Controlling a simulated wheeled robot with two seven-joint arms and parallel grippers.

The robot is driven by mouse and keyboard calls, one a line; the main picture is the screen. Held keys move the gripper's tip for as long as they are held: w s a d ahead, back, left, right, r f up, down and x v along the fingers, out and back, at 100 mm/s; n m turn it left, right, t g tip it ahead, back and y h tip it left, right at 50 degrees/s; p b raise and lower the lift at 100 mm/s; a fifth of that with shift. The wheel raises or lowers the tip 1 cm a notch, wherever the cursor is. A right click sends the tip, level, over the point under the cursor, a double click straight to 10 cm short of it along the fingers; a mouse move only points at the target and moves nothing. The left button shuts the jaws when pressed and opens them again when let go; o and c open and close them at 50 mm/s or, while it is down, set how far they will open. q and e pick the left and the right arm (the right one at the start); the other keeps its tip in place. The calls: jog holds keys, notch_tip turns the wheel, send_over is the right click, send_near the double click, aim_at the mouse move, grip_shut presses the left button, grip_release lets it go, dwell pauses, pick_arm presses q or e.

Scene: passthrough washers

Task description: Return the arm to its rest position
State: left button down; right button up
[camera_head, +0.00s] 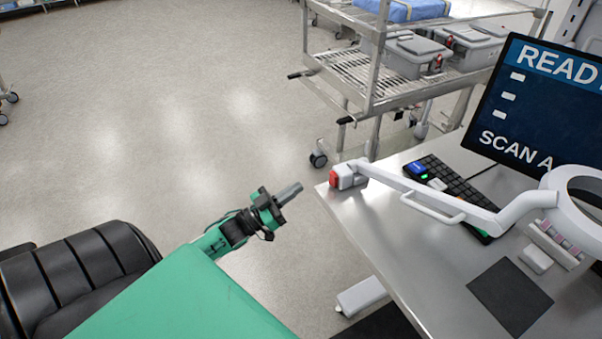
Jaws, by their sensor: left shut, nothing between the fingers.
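My left gripper (289,192) is at the end of my green arm, which comes in from the lower left. Its dark wrist leads to grey fingers that are shut with nothing between them. It hangs over open floor, to the left of the metal table (375,237) and apart from it. My right gripper is not in view.
On the table are a keyboard (452,188), a white ring lamp arm (440,196), a dark mat (509,297) and a monitor (535,100). Behind stands a wheeled wire cart (345,78) with grey boxes (411,56).

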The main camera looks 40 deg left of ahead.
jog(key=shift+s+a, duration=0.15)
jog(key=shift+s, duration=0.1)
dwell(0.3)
